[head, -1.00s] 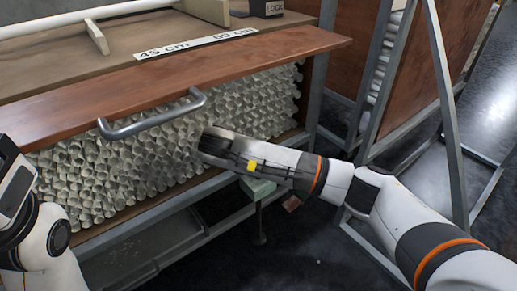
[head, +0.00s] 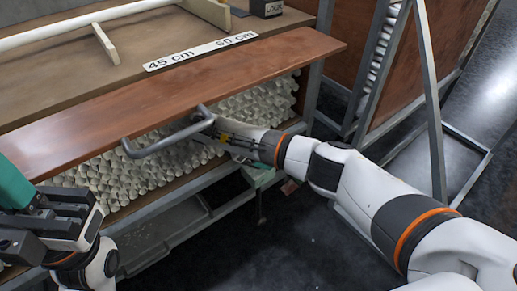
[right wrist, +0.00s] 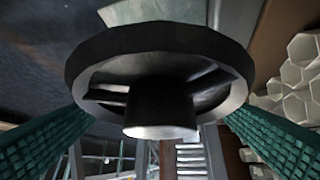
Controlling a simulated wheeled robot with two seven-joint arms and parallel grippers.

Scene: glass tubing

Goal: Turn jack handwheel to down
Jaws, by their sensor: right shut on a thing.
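The jack handwheel (right wrist: 160,55) is a dark round wheel with spokes and a thick central hub (right wrist: 160,105). It fills the middle of the right wrist view, between the two green-padded fingers of my right gripper (right wrist: 160,120). That gripper is shut on the wheel. In the head view my right gripper (head: 214,136) is at the bench front, partly behind the grey bar handle, and the wheel cannot be made out there. My left gripper (head: 22,205), black with a teal pad, is at the lower left, away from the wheel; its opening is unclear.
A wooden flap (head: 190,85) with a grey bar handle (head: 165,143) overhangs the stacked glass tubes (head: 262,102). A steel frame (head: 430,105) stands at the right. A grey tray (head: 150,238) is under the bench. Dark floor (head: 285,235) lies open in front.

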